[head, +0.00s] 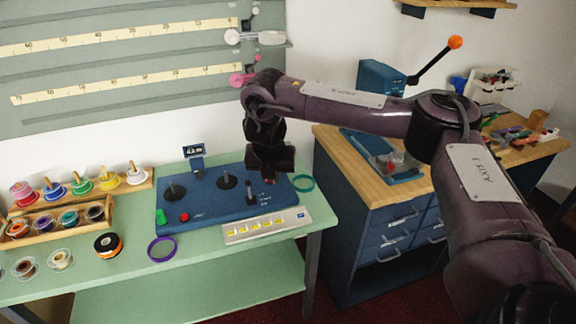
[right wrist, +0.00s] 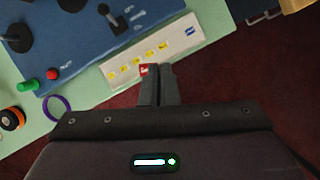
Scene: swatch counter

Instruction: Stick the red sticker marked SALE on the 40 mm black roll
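My right gripper (head: 268,178) hangs above the blue machine. In the right wrist view its fingers (right wrist: 157,72) are together, and a small red sticker (right wrist: 144,69) with white lettering shows at their tips. Only the start of its lettering can be read. In the head view the red sticker (head: 267,182) is a tiny spot under the gripper. A black roll with an orange core (head: 108,245) lies on the green table; it also shows in the right wrist view (right wrist: 11,119). Its width marking cannot be read. My left gripper is out of view.
A white sheet with yellow stickers (head: 235,233) lies before the blue machine (head: 205,205), which has upright posts. A purple ring (head: 162,249) lies right of the black roll. A wooden rack (head: 60,228) of rolls stands at left.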

